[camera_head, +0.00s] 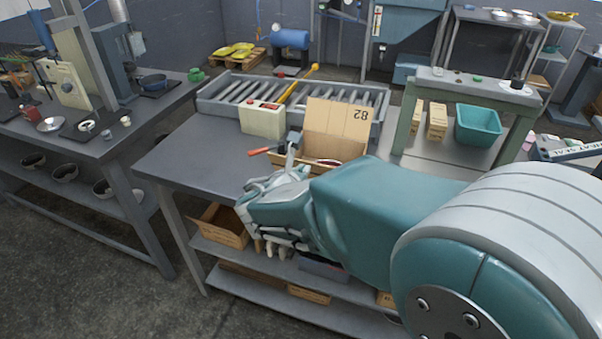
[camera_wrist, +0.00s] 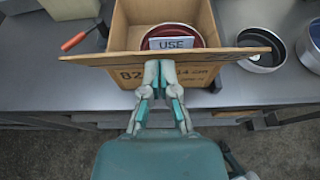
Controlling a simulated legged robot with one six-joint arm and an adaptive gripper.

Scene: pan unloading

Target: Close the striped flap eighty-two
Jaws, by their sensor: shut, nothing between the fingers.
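An open cardboard box (camera_wrist: 125,20) stands on the grey table in front of me. Its raised far flap (camera_head: 335,118), marked 82 upside down, leans up in the head view. In the wrist view a near flap (camera_wrist: 100,58) sticks out over the box front, seen almost edge-on. The box wall below it is also printed with 82. I cannot clearly make out stripes. My gripper (camera_wrist: 160,66) is shut and empty, its fingertips at the near flap's edge; I cannot tell if they touch. It is partly hidden by my arm in the head view (camera_head: 291,143).
A round red pan (camera_wrist: 174,32) with a label reading USE lies in the box. A red-handled tool (camera_wrist: 75,41) lies left of the box, and a dark pan (camera_wrist: 262,62) stands right of it. A roller conveyor (camera_head: 210,98) is behind. The table's left part is clear.

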